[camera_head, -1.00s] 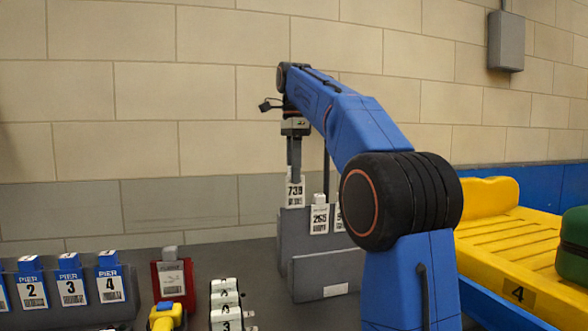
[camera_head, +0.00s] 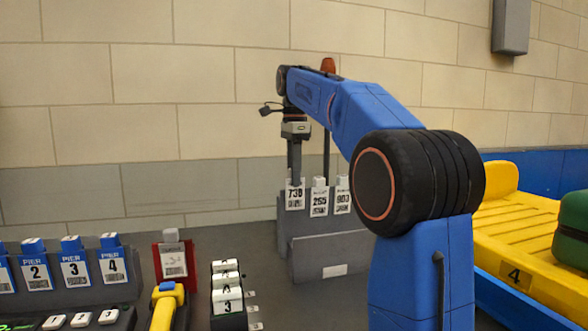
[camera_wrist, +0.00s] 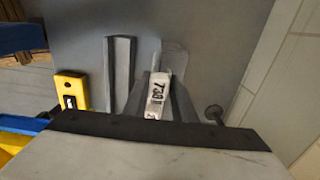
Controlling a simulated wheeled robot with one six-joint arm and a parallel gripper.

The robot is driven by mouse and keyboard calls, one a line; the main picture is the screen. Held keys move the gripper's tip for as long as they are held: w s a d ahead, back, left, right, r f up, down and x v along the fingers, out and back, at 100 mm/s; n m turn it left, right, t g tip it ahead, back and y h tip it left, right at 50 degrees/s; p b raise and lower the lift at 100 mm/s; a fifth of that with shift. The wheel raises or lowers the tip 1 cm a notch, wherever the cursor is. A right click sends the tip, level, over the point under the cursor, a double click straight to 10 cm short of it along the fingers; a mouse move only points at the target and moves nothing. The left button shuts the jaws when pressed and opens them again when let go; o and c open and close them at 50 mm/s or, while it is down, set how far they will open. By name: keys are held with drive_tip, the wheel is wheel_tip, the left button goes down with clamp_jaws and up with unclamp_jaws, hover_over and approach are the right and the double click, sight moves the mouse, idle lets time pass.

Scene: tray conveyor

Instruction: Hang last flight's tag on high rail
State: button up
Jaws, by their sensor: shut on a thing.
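My gripper (camera_head: 295,176) is shut on the white 738 tag (camera_head: 295,197), pointing straight down at the left end of the grey rack (camera_head: 330,248). The tag also shows between the fingers in the wrist view (camera_wrist: 157,95). The rack has a higher back rail and a lower front step. The 738 tag is at the higher rail, about level with tag 265 (camera_head: 319,202) and tag 903 (camera_head: 343,199), which hang to its right. I cannot tell whether the 738 tag rests on the rail.
Pier tags (camera_head: 73,270) stand on a dark holder at the left. A red holder with a tag (camera_head: 173,262), a yellow tool (camera_head: 167,305) and a stack of white numbered tags (camera_head: 227,292) sit in front. A yellow conveyor tray (camera_head: 520,240) is at the right.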

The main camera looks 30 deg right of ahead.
drive_tip(key=shift+f, duration=1.2)
drive_tip(key=o, duration=1.2)
drive_tip(key=shift+c, duration=0.2)
drive_tip(key=shift+r, duration=3.7)
drive_tip(key=shift+s, duration=0.15)
